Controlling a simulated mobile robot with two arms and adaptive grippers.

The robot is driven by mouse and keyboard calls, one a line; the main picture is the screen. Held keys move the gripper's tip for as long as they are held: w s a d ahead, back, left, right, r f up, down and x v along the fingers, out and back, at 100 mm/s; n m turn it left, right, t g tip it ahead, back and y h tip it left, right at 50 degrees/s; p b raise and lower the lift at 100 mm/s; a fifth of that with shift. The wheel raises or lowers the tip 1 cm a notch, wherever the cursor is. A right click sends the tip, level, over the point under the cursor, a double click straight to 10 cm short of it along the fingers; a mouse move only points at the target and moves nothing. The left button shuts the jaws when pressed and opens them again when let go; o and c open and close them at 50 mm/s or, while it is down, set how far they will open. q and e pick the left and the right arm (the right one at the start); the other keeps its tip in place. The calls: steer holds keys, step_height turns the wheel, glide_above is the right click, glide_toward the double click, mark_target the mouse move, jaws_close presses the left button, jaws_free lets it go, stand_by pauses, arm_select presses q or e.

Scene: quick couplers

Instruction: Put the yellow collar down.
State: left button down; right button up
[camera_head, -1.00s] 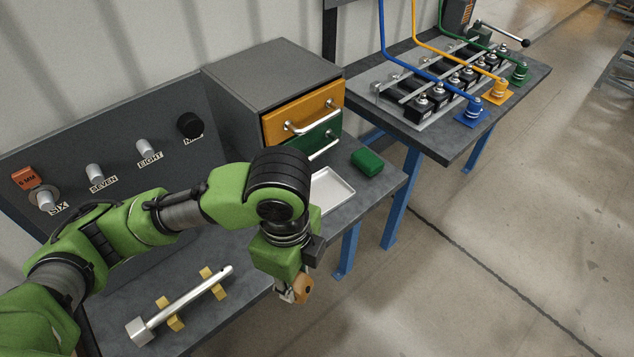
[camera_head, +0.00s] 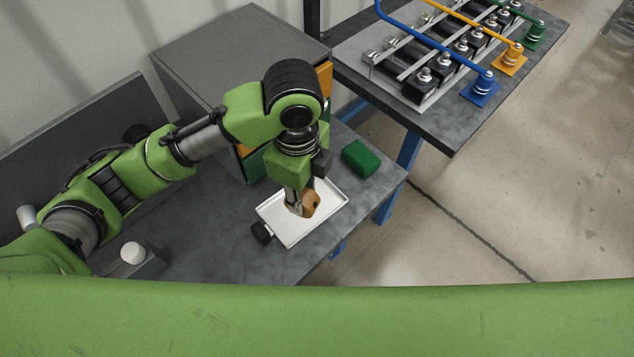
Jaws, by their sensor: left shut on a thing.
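The collar is over the inside of the white tray (camera_head: 291,232). I cannot tell whether it touches the tray floor. The gripper's fingers hide part of the collar. My right gripper is out of view.
A green block (camera_head: 361,158) lies right of the tray. A black knob-like thing (camera_head: 262,233) is at the tray's left edge. The grey drawer cabinet (camera_head: 225,55) stands behind. A second table (camera_head: 455,135) holds coupler fittings. My green arm part spans the bottom.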

arm_select(q)
steer(key=w+d+f, duration=0.1)
steer(key=w+f, duration=0.1)
steer(key=w+d+f+p, duration=0.1)
steer(key=w+f, duration=0.2)
steer(key=w+d+f, duration=0.1)
steer(key=w+f, duration=0.1)
steer(key=w, duration=0.1)
steer(key=shift+w+d+f, duration=0.2)
steer(key=shift+d, duration=0.05)
step_height(320, 180, down, 2)
steer(key=shift+w+f+p, duration=0.1)
steer(key=shift+p, duration=0.65)
steer(key=shift+f, duration=0.65)
steer(key=c, duration=1.6)
jaws_free()
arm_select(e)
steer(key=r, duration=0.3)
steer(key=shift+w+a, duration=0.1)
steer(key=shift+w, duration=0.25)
